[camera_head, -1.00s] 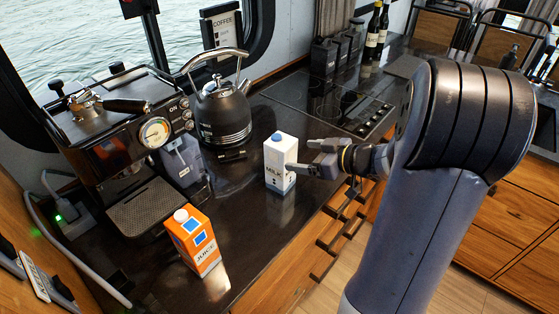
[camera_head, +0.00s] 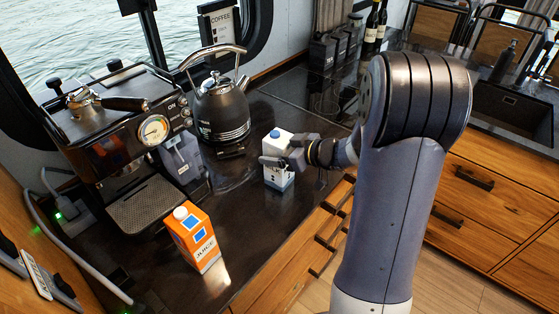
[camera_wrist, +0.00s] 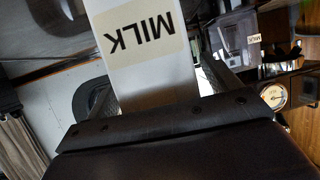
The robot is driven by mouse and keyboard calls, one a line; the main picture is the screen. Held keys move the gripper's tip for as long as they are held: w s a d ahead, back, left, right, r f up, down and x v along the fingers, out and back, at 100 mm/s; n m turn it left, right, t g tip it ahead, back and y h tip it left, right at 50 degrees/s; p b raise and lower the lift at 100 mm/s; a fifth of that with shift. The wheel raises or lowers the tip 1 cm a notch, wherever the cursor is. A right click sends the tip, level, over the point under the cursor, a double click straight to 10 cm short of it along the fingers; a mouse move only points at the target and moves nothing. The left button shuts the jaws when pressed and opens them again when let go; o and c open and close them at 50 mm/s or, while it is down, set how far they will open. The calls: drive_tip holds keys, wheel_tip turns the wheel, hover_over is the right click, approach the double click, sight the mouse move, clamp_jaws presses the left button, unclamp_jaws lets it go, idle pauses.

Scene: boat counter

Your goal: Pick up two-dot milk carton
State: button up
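My gripper (camera_head: 276,160) reaches in from the right, one finger crossing the carton's near side. In the wrist view the carton (camera_wrist: 150,75) stands between my two fingers, its MILK label upside down. The gripper looks open around it, with a narrow gap showing at the right finger.
An orange juice carton (camera_head: 193,239) stands nearer on the counter. A black kettle (camera_head: 222,112) is close behind-left of the milk, and an espresso machine (camera_head: 110,125) is farther left. The cooktop (camera_head: 300,95) lies behind. Wooden drawers (camera_head: 490,205) front the counter on the right.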

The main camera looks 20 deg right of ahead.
drive_tip(key=shift+r, duration=0.1)
drive_tip(key=c, duration=1.6)
